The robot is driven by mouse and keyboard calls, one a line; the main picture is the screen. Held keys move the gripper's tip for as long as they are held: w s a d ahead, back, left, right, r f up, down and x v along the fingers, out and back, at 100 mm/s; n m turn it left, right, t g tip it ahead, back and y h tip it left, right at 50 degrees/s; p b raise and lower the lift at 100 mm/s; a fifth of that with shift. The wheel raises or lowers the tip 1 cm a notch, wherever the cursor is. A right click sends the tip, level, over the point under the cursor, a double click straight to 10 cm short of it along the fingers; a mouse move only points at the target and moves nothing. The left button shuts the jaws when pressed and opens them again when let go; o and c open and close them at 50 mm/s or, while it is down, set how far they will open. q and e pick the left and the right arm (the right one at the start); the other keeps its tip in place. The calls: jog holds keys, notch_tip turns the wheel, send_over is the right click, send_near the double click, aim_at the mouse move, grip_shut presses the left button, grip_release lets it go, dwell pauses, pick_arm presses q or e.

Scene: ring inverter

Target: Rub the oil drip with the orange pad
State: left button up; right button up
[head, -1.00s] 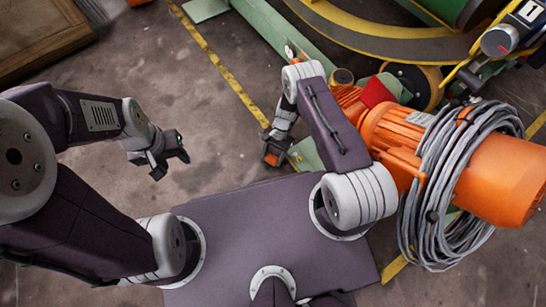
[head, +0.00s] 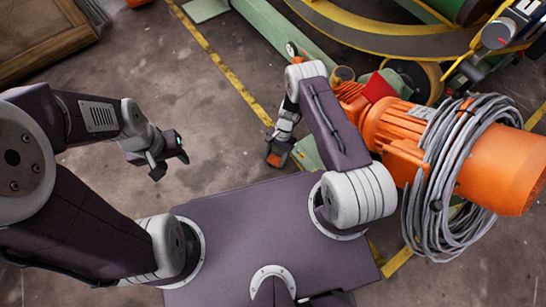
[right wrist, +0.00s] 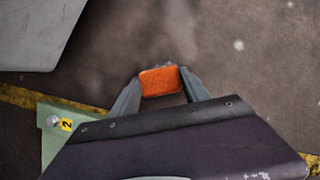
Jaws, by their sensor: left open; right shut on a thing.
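My right gripper (head: 276,160) hangs over the floor in front of the green frame, and its jaws are shut on the orange pad (right wrist: 160,81). In the right wrist view the pad sits between both fingers, with dark concrete floor around it. In the head view only a small orange patch of it shows at the fingertips. My left gripper (head: 170,157) is open and empty over bare floor at the left. I cannot make out an oil drip in either view.
A large orange motor (head: 505,172) with a coil of grey cable (head: 447,180) stands right of my right arm. A green beam (head: 290,45) and curved track (head: 370,38) lie behind. A wooden crate (head: 35,40) is at the upper left. Floor between the arms is clear.

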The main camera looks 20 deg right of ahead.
aim_at(277, 157)
jog(key=shift+w+d, duration=0.1)
jog(key=shift+d, duration=0.3)
notch_tip(277, 157, up, 2)
jog(key=shift+d+r+p, duration=0.1)
jog(key=shift+r+p, duration=0.15)
jog(key=shift+p, duration=0.65)
jog(key=shift+r+p, duration=2.3)
jog(key=shift+r, duration=0.45)
